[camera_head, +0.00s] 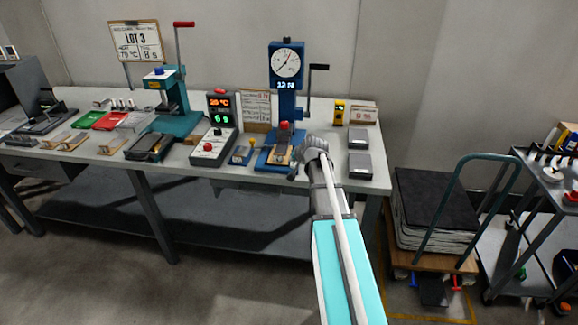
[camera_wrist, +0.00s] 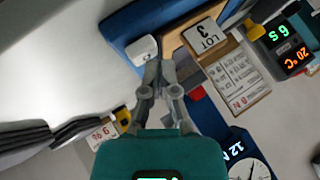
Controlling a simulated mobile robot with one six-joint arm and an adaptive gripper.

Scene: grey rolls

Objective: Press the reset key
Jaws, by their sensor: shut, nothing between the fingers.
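A white key (camera_wrist: 142,48) with a small dark mark sits on the blue base (camera_wrist: 125,22) of the gauge stand in the wrist view; I read no word on it. The stand (camera_head: 286,62) has a round dial and a lit display. My gripper (camera_wrist: 160,66) is shut and empty, its fingertips beside the key's edge in the picture. I cannot tell whether they touch it. In the head view my gripper (camera_head: 297,168) is at the right of the stand's base, and the key is not clearly visible there.
A red part (camera_wrist: 196,94) is near my gripper. A controller with lit digits (camera_head: 219,108) stands left of the stand. Grey boxes (camera_head: 359,165) lie on the right of the bench.

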